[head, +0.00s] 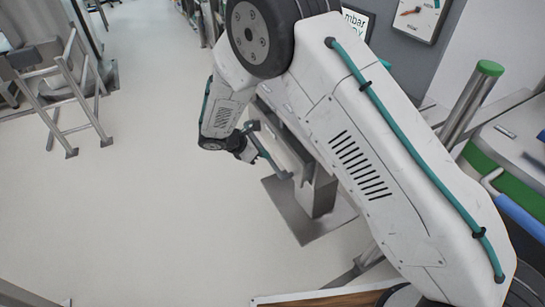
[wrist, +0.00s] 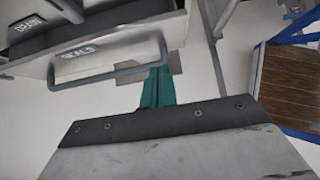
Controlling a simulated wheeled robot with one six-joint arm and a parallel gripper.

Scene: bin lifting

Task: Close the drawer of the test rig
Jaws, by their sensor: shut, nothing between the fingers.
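The test rig (head: 316,194) is grey, stands on a floor plate and is partly hidden behind my arm in the head view. In the wrist view a grey drawer front (wrist: 85,68) carries a label reading SEALS and a bow handle (wrist: 120,74). My gripper (wrist: 158,74) has teal fingers, shut and empty. The fingertips lie close to the right end of the handle; I cannot tell whether they touch. In the head view my gripper (head: 260,152) is small beside the rig's left side. How far the drawer stands out is not clear.
A second label (wrist: 27,25), seemingly DRAIN, shows at the upper left of the wrist view. A blue-framed brown panel (wrist: 290,80) is at the right. A metal frame (head: 75,85) stands at the far left. The pale floor (head: 130,210) between is clear.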

